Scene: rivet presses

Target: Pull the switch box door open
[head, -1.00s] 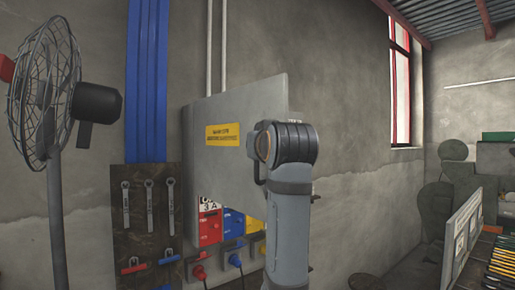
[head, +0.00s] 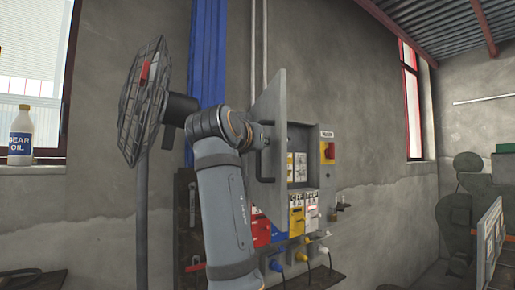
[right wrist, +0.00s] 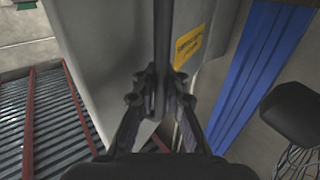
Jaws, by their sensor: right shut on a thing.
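The grey switch box door (head: 270,98) stands swung out to the left, seen nearly edge-on in the head view. The switch box (head: 311,138) behind it is uncovered, with pale panels inside and a red switch on its right side. In the right wrist view my right gripper (right wrist: 160,92) is shut on the dark upright door handle (right wrist: 162,45). The door face with its yellow label (right wrist: 190,45) lies close behind the fingers. In the head view my right arm hides most of the gripper. My left gripper is out of view.
A standing fan (head: 143,105) is close to the left of my right arm. Blue strips (head: 208,55) run up the wall behind it. Colored sockets with plugs and cables (head: 300,255) sit below the box. An oil bottle (head: 20,137) stands on the window sill.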

